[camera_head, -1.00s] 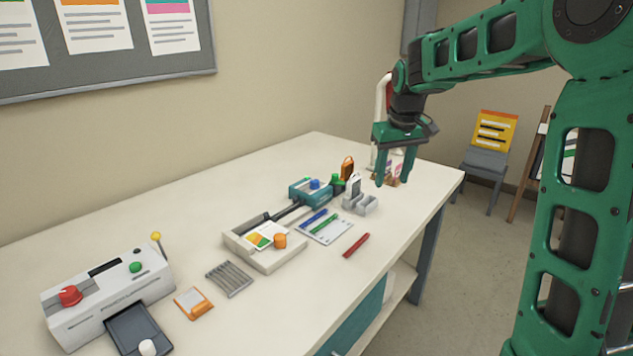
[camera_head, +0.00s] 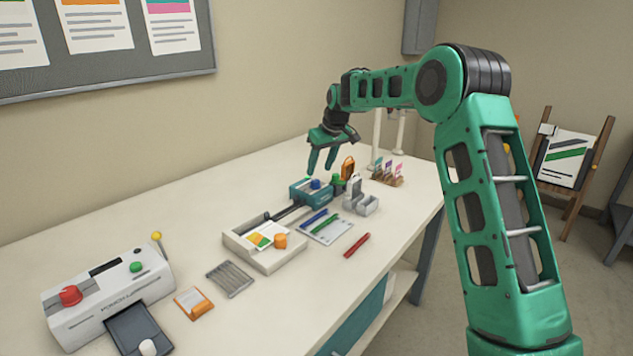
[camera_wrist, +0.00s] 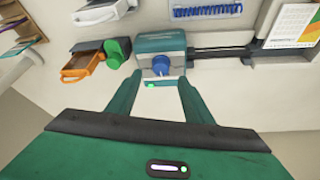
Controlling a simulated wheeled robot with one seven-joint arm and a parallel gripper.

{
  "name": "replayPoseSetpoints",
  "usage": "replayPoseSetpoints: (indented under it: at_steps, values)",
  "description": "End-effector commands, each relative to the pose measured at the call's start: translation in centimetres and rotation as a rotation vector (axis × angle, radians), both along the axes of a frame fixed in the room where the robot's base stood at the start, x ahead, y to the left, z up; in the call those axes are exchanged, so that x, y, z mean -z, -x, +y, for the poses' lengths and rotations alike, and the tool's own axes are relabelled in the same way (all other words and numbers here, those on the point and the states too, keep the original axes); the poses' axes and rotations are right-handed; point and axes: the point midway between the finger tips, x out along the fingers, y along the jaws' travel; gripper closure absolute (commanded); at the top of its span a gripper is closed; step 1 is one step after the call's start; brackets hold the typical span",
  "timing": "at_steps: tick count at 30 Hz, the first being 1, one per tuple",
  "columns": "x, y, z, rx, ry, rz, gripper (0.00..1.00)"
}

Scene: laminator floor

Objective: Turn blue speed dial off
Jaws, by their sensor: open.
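The blue speed dial (camera_head: 315,184) sits on top of a small teal machine (camera_head: 300,194) near the middle of the table. In the wrist view the blue dial (camera_wrist: 161,65) shows between and just beyond my fingertips, on the teal housing (camera_wrist: 158,44). My gripper (camera_head: 322,172) is open and empty, pointing down above the dial and apart from it. It also shows in the wrist view (camera_wrist: 159,84). The dial's setting cannot be read.
A green knob (camera_head: 337,181) and an orange-framed tag (camera_head: 348,168) stand close right of the machine. A laminator (camera_head: 107,300) stands front left.

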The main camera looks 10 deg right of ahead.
Motion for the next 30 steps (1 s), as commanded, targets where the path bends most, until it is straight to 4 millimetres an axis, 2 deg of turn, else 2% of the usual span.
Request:
replayPoseSetpoints:
  at_steps: [3, 10, 15, 23, 24, 29, 30]
  values:
    - [2.1, -0.7, 0.3, -0.001, 0.000, 0.002, 0.53]
    - [4.9, -1.8, 0.7, 0.000, 0.000, 0.002, 0.53]
    - [5.7, -2.2, 0.8, 0.000, 0.000, 0.000, 0.53]
    - [5.8, -2.2, 0.8, 0.000, 0.001, 0.000, 0.53]
    - [5.8, -2.2, 0.8, 0.000, 0.001, 0.000, 0.56]
    - [5.8, -2.2, 0.8, 0.000, 0.001, 0.000, 0.94]
    - [5.8, -2.2, 0.8, 0.001, 0.001, 0.000, 0.93]
